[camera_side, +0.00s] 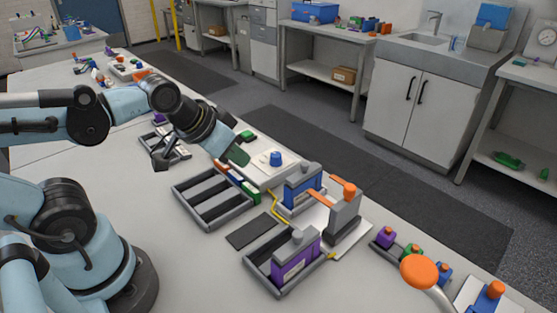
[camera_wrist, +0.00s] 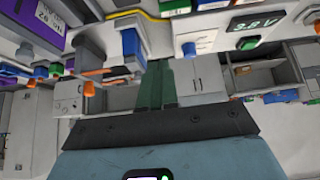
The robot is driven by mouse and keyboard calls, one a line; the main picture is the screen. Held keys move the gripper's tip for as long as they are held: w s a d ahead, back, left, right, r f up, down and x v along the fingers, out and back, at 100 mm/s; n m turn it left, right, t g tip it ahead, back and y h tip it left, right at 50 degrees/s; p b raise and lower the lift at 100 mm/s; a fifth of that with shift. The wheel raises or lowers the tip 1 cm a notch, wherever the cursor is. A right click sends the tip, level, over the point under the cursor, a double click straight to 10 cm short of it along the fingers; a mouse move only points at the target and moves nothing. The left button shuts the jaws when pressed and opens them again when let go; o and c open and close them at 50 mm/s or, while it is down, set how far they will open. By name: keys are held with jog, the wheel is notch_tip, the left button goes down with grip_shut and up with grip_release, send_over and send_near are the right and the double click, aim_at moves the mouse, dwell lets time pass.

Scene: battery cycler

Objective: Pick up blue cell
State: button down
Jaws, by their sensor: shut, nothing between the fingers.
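The blue cell (camera_side: 304,192) stands upright in a small grey holder right of the middle in the side view, its grey top showing. A blue block that looks like it shows upper left of centre in the wrist view (camera_wrist: 132,43). My gripper (camera_side: 239,156) has green fingers and is shut and empty. It is to the left of the blue cell and apart from it, above the far side of the trays. In the wrist view the green fingers (camera_wrist: 157,84) lie together at the centre.
A purple cell (camera_side: 296,264) stands in a grey tray at the front. An empty slotted tray (camera_side: 188,204) is left of it. A grey post with an orange knob (camera_side: 344,217) stands right of the blue cell. A white unit with a blue knob (camera_side: 275,158) is behind.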

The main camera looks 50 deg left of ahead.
jog(key=c, duration=1.8)
grip_release()
jog(key=shift+c, duration=0.2)
jog(key=o, duration=1)
jog(key=shift+o, duration=0.2)
notch_tip(320, 180, up, 2)
jog(key=g, duration=0.7)
send_over(307, 163)
jog(key=shift+s+a+r, duration=0.1)
jog(key=shift+s+r, duration=0.05)
jog(key=shift+r, duration=0.05)
jog(key=shift+f, duration=0.4)
notch_tip(307, 163, down, 6)
jog(key=shift+r, duration=0.2)
jog(key=shift+s+f, duration=0.1)
jog(key=shift+f, duration=2.85)
